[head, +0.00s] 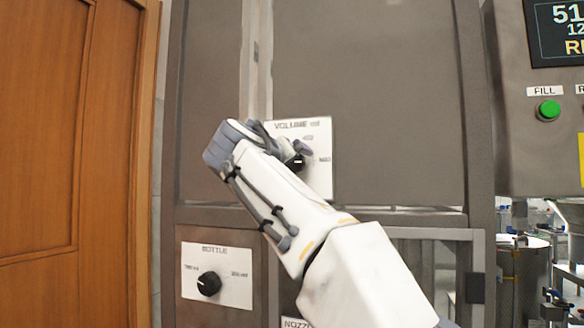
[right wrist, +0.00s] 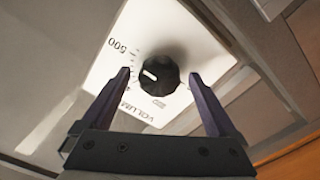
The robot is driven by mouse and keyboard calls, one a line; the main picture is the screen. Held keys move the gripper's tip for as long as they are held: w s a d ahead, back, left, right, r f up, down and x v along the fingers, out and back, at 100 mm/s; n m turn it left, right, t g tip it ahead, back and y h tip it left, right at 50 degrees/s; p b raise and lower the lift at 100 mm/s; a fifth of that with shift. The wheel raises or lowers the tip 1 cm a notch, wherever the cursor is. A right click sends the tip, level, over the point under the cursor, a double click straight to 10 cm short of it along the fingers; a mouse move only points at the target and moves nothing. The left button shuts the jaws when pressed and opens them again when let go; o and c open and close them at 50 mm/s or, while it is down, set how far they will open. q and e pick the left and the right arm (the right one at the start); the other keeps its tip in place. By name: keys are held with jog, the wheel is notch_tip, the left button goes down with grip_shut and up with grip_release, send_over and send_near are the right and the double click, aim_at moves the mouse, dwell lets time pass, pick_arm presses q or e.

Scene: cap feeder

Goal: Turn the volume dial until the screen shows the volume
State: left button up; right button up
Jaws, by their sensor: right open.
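The volume dial (right wrist: 158,74) is a round black knob with a white pointer mark, on a white scale plate (right wrist: 109,64) marked VOLUME. In the head view the plate (head: 321,182) is on the grey cabinet, and my right gripper partly covers the dial (head: 298,163). My right gripper (head: 289,150) is open at the plate. In the right wrist view its two fingers (right wrist: 160,80) stand on either side of the dial, with gaps to it. The screen (head: 558,32) is cut off at the upper right and shows part of its figures, beginning 51. My left gripper is not in view.
A second black dial (head: 209,284) sits on a plate marked BOTTLE (head: 236,291) at lower left. A green FILL button (head: 549,110) is below the screen. A wooden door (head: 60,150) stands at the left. The cabinet panel around the volume plate is flat and clear.

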jog(key=b+v, duration=0.2)
jog(key=v, duration=0.7)
dwell(0.4)
